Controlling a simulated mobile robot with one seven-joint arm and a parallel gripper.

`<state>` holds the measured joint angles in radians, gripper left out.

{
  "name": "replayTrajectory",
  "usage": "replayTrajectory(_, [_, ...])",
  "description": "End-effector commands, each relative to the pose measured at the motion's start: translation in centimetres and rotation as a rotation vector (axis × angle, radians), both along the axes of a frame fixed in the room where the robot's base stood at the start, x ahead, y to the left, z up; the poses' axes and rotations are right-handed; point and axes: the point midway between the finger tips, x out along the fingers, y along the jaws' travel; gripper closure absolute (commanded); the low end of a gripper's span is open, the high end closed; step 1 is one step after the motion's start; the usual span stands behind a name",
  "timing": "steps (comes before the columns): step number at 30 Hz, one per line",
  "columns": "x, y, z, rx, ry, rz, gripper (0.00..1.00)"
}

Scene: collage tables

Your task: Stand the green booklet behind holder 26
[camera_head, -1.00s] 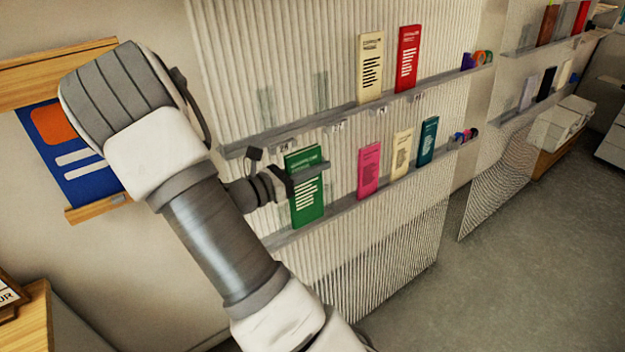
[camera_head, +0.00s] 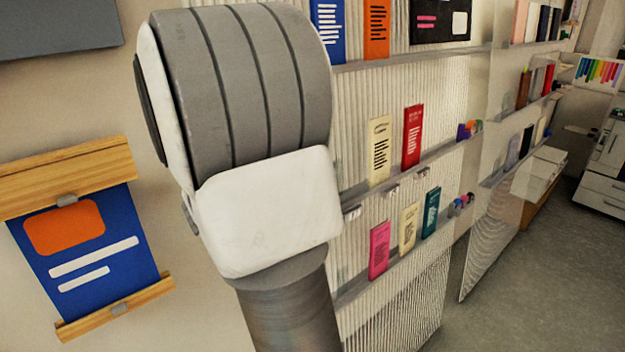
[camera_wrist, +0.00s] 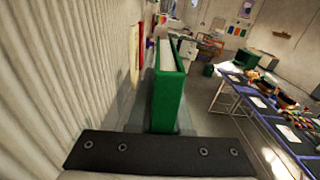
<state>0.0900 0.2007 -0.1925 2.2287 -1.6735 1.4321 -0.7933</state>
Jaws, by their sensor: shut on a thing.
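The green booklet (camera_wrist: 168,92) stands upright and edge-on in the wrist view. My gripper (camera_wrist: 163,132) is shut on it, near the ribbed wall panel. In the head view my arm hides both the gripper and the booklet. Small label tags (camera_head: 392,193) sit on the front of the middle shelf (camera_head: 440,158). Their numbers are too small to read, so I cannot tell which is holder 26. The left part of that shelf is hidden behind my arm.
A cream booklet (camera_head: 380,150) and a red booklet (camera_head: 412,136) stand on the middle shelf. Pink (camera_head: 379,250), cream (camera_head: 408,228) and teal (camera_head: 431,213) booklets stand on the lower shelf. A blue poster (camera_head: 85,250) hangs at left. Tables (camera_wrist: 235,105) stand right in the wrist view.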

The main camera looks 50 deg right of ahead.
Motion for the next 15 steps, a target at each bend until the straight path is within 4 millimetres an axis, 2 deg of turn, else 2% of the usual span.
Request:
replayTrajectory(5, [0.6,-0.1,0.1,-0.001,0.000,0.000,1.00])
replayTrajectory(15, [3.4,-0.4,-0.2,-0.001,0.000,-0.001,1.00])
